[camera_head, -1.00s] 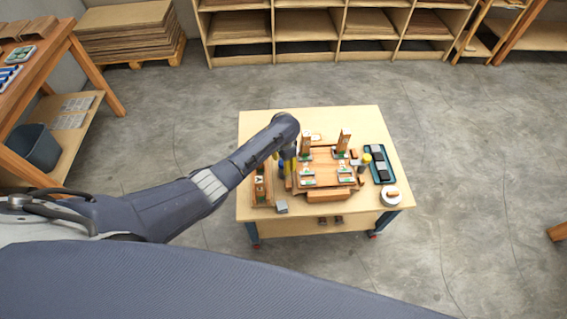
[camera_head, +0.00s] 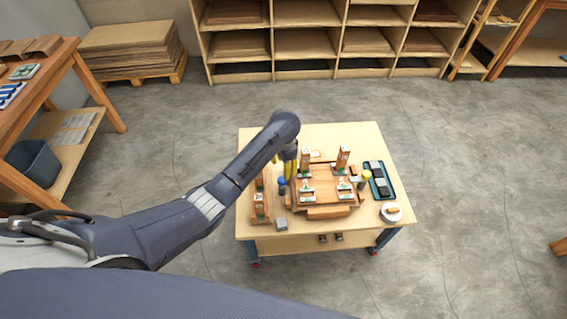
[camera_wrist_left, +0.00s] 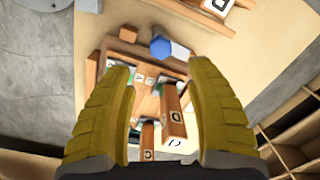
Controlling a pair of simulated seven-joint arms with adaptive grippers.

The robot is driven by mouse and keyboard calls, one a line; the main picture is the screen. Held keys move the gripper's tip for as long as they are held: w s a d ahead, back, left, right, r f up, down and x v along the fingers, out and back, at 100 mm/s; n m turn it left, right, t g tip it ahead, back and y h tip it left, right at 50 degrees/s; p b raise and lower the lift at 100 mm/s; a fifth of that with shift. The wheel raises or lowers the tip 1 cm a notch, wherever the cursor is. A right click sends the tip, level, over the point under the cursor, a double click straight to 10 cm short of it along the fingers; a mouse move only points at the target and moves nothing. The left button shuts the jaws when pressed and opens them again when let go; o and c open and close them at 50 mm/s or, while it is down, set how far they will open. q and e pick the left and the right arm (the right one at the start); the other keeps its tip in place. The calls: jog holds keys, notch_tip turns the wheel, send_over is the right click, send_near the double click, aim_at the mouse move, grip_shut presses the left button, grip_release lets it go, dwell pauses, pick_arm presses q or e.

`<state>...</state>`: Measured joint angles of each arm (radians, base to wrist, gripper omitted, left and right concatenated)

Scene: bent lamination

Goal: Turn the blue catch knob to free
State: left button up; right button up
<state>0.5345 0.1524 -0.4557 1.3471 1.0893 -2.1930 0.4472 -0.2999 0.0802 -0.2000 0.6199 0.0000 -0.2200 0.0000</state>
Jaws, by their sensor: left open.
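The blue catch knob (camera_head: 282,181) stands on the table at the left side of the wooden fixture (camera_head: 325,184). In the left wrist view the knob (camera_wrist_left: 160,47) is a blue faceted cap on a pale cylinder, just beyond the fingertips and roughly midway between them. My left gripper (camera_head: 286,165) has yellow fingers and is over the fixture's left edge, close to the knob. In the left wrist view its jaws (camera_wrist_left: 160,70) are spread wide with nothing held. The gripper body is partly hidden by my arm in the head view. My right gripper is not in view.
Two upright wooden blocks (camera_head: 343,157) rise from the back of the fixture. A yellow-topped post (camera_head: 366,174) and a teal tray (camera_head: 390,193) are at its right. A labelled wooden strip (camera_head: 257,202) and grey cube (camera_head: 281,224) are at the left.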

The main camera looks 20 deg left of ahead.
aim_at(282, 179)
pick_arm(q)
jog(key=shift+r, duration=1.2)
jog(key=shift+y, duration=0.7)
jog(key=a, duration=0.7)
jog(key=shift+s+a, duration=0.15)
jog(key=shift+a, duration=0.2)
jog(key=shift+c, duration=0.2)
jog(key=s+a+r+t, duration=0.1)
jog(key=a, duration=0.4)
jog(key=s+d+r+m+t+h, duration=0.2)
jog(key=s+d+r+h, duration=0.1)
jog(key=d+h, duration=0.3)
jog(key=shift+y, duration=0.5)
jog(key=x, duration=1.1)
jog(key=d+x, duration=0.1)
jog(key=x, duration=0.5)
jog(key=shift+d+f, duration=0.1)
